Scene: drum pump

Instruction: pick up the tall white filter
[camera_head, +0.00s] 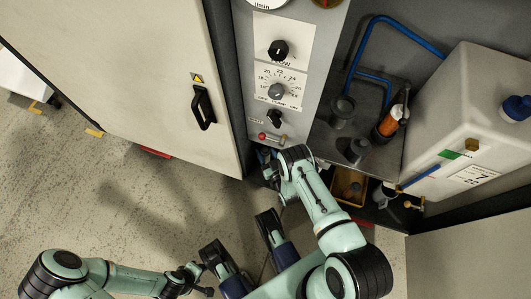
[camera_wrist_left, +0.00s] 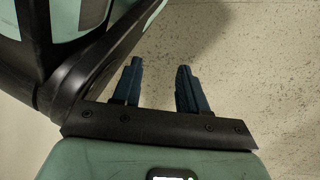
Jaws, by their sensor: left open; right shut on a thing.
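I cannot make out a tall white filter in either view. My right gripper (camera_head: 269,170) is at the lower end of the control panel, partly hidden by its own wrist. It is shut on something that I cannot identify. My left gripper (camera_head: 203,281) is low in the head view, over the floor and away from the cabinet. In the left wrist view its two dark fingers (camera_wrist_left: 159,68) are apart, with only bare floor visible between them.
The control panel (camera_head: 295,57) has several knobs. To its right are a dark shelf (camera_head: 333,143) with an orange-banded cylinder (camera_head: 389,125), and a large white tank (camera_head: 467,115). A yellow bin (camera_head: 350,186) sits below. A cabinet door (camera_head: 125,65) is at left; floor in front is free.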

